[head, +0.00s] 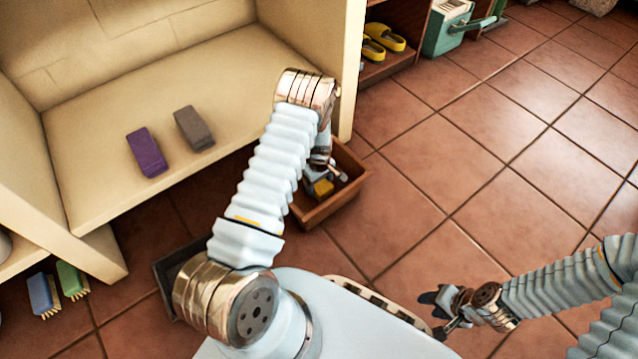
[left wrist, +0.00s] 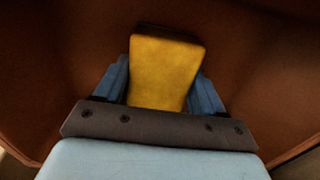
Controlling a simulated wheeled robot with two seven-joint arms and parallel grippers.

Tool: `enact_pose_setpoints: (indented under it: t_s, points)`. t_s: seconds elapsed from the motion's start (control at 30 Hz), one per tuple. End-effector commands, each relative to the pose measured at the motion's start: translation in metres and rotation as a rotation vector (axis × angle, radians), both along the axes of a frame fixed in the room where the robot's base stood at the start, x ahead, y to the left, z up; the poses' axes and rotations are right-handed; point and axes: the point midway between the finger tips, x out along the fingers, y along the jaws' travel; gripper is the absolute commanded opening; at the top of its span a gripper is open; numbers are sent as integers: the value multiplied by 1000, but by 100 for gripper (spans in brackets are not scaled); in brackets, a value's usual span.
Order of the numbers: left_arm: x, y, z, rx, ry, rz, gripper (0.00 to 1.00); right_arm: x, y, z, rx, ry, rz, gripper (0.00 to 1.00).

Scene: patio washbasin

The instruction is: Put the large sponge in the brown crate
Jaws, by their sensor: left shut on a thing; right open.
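The yellow sponge (left wrist: 165,72) is between the blue fingers of my left gripper (left wrist: 165,88) in the left wrist view, and the gripper is shut on it. In the head view the sponge (head: 324,187) shows as a small yellow patch inside the brown crate (head: 322,212), partly hidden by my left arm. My left gripper (head: 322,178) reaches down into the crate. Whether the sponge touches the crate floor cannot be told. My right gripper (head: 440,312) is open and empty at the lower right, over the tiles.
A purple block (head: 147,153) and a grey block (head: 194,128) lie on the cream shelf (head: 90,190). A blue brush (head: 43,294) and a green brush (head: 72,280) are at lower left. A dark tray (head: 168,268) is behind my left arm. Yellow clogs (head: 385,37) sit on a rack. Tiles at right are clear.

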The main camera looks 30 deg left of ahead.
Motion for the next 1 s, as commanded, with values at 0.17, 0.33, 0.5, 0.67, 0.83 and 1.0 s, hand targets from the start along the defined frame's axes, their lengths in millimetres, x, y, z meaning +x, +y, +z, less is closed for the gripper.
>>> enact_pose_setpoints:
  t_s: [0.17,0.33,0.5,0.67,0.83,1.0]
  points:
    - [0,0,-1,0,0,0,93,0,0,-1,0,0,0,43]
    - [0,0,-1,0,0,0,95,0,0,-1,0,0,0,43]
    - [0,0,3,0,0,0,95,0,0,2,0,0,0,43]
    - [1,0,26,0,-1,-1,95,0,0,9,0,2,1,43]
    - [1,0,67,0,-3,0,95,-1,0,18,1,3,2,43]
    - [0,0,101,-1,-2,0,95,0,-1,24,-2,1,0,43]
